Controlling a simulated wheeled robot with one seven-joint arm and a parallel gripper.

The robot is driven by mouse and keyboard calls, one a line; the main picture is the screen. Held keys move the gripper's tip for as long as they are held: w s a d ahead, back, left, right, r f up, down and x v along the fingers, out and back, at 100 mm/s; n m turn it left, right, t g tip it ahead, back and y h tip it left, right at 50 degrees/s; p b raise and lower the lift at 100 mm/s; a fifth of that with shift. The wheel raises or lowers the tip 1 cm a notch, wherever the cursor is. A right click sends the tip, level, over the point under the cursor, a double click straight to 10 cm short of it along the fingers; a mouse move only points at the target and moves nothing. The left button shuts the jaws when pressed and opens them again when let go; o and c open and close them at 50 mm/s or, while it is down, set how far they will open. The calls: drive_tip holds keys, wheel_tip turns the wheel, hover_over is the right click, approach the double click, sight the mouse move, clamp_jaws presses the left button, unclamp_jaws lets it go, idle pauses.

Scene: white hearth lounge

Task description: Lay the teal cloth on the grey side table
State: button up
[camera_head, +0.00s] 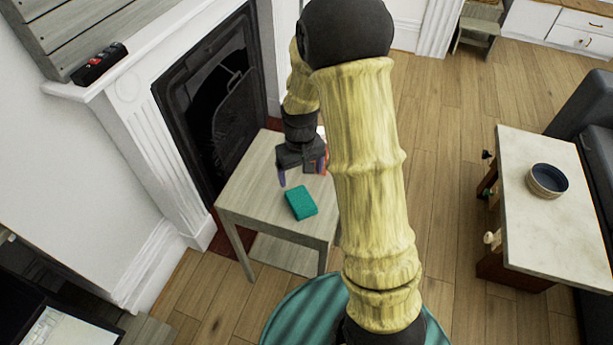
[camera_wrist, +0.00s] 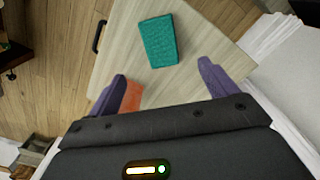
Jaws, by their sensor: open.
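The teal cloth (camera_head: 301,203) is a small folded block lying flat on the grey side table (camera_head: 251,192), near its front edge in the head view. In the wrist view the cloth (camera_wrist: 158,41) lies on the tabletop (camera_wrist: 205,45), beyond my fingertips and apart from them. My gripper (camera_head: 301,178) hangs over the table behind the cloth, with its fingers spread wide and nothing between them. The purple fingers also show in the wrist view (camera_wrist: 162,85). My arm hides part of the table's right side in the head view.
An orange-red object (camera_wrist: 131,97) lies on the table beside one finger, partly hidden. The fireplace (camera_head: 215,95) stands close behind the table at left. A pale table (camera_head: 565,220) with a dark blue bowl (camera_head: 547,181) is at right. Wooden floor between is clear.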

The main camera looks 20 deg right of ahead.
drive_tip(key=s+r+m+t, duration=0.1)
drive_tip(key=s+r+t, duration=0.1)
drive_tip(key=s+r, duration=0.7)
drive_tip(key=s, duration=0.4)
drive_tip(key=shift+s+r+m+t, duration=0.15)
drive_tip(key=shift+s+m+t, duration=0.15)
drive_tip(key=shift+s+m, duration=0.1)
drive_tip(key=shift+d, duration=0.1)
